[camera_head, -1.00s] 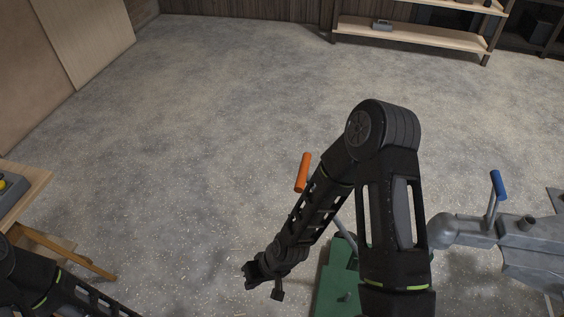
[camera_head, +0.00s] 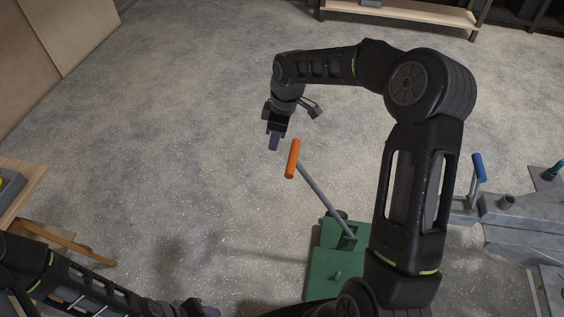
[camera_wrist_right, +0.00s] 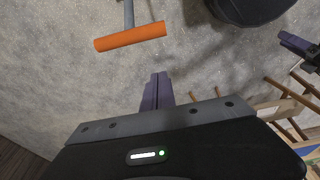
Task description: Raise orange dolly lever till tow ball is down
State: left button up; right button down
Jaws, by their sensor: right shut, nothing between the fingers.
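The orange lever grip (camera_head: 292,159) tops a grey rod that slants up and left from the green dolly (camera_head: 322,272) on the floor. The grip also shows in the right wrist view (camera_wrist_right: 130,36). My right gripper (camera_head: 274,141) is shut and empty, just left of the grip and apart from it; its closed fingers show in the wrist view (camera_wrist_right: 157,90). My left gripper (camera_head: 209,311) is at the bottom edge, partly cut off, its opening unclear. The tow ball is not visible; my right arm covers the area right of the dolly.
The grey trailer drawbar (camera_head: 520,215) with a blue-handled lever (camera_head: 479,168) is at the right. A wooden table (camera_head: 22,180) stands at the left edge. A wooden shelf (camera_head: 420,12) is at the back. The floor left of the dolly is clear.

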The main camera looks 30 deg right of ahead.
jog(key=shift+f, duration=0.15)
pick_arm(q)
jog(key=r+p, duration=0.1)
jog(key=p, duration=0.1)
jog(key=r+p, duration=0.1)
jog(key=r, duration=0.1)
jog(key=shift+s+a+r+p, duration=0.1)
jog(key=shift+s+r+p, duration=0.1)
jog(key=shift+p, duration=0.2)
pick_arm(e)
notch_tip(320, 180, down, 9)
jog(key=s+d, duration=0.1)
jog(key=shift+s+d, duration=0.15)
jog(key=shift+d, duration=0.15)
